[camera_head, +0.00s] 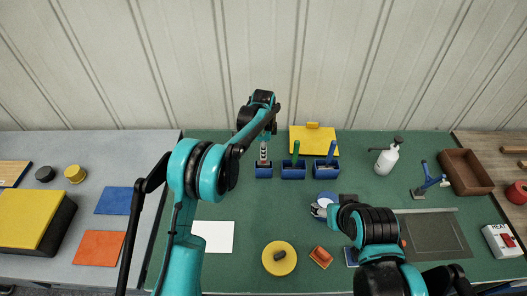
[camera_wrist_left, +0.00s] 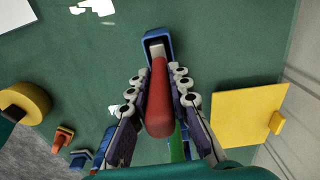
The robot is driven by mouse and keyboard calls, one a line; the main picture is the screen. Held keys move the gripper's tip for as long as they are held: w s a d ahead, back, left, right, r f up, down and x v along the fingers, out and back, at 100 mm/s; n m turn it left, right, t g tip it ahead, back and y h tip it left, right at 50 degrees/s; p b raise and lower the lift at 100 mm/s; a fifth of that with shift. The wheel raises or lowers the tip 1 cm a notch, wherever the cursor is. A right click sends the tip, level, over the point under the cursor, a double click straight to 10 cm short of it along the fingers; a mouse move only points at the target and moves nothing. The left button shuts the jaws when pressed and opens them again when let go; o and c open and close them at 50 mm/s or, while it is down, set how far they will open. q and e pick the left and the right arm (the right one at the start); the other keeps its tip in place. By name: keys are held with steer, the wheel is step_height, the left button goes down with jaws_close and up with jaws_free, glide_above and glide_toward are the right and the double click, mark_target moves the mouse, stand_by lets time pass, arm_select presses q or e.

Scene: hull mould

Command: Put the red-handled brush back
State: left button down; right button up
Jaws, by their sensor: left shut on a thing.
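The red-handled brush (camera_wrist_left: 160,100) is between the fingers of my left gripper (camera_wrist_left: 160,85) in the left wrist view. Its pale lower end points at a blue holder (camera_wrist_left: 168,37), and seems to be at or in its opening; the exact depth cannot be told. In the head view my left gripper (camera_head: 264,153) points down just above the leftmost blue holder (camera_head: 264,171), and hides the red handle. Two more blue holders beside it bear a green-handled brush (camera_head: 295,150) and a blue-handled brush (camera_head: 331,150). My right gripper (camera_head: 320,209) is low over the mat, its fingers partly hidden.
A white spray bottle (camera_head: 388,158), a blue-handled tool (camera_head: 430,181) and a brown tray (camera_head: 467,172) are at the right. A yellow disc (camera_head: 279,259) and white sheet (camera_head: 214,237) lie in front.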

arm_select(q)
steer(key=shift+f, duration=0.3)
steer(key=shift+r, duration=0.1)
steer(key=c, duration=1.3)
jaws_free()
steer(key=shift+c, duration=0.2)
